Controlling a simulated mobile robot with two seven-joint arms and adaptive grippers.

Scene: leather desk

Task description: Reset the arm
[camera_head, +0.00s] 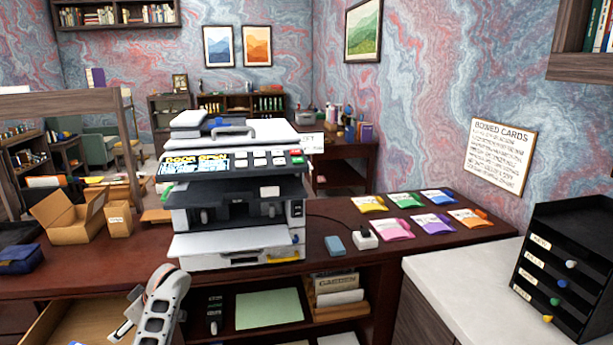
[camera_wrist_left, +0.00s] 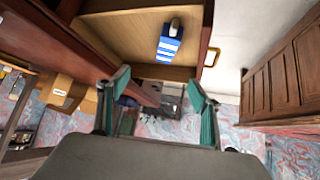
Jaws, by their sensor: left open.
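My left arm's white end with the left gripper (camera_head: 124,325) shows at the bottom left of the head view, in front of the desk (camera_head: 130,258) and beside an open wooden drawer (camera_head: 65,320). In the left wrist view, the gripper (camera_wrist_left: 158,85) has its two green-grey fingers spread apart with nothing between them. Beyond them is an open wooden compartment holding a blue-and-white striped item (camera_wrist_left: 168,48). My right gripper is in neither view.
A printer (camera_head: 235,215) with a "DOOR OPEN" display stands on the desk. Several coloured packets (camera_head: 405,200), a blue block (camera_head: 335,245) and a white socket box (camera_head: 364,239) lie to its right. Cardboard boxes (camera_head: 75,222) stand left. A black drawer unit (camera_head: 570,265) stands far right.

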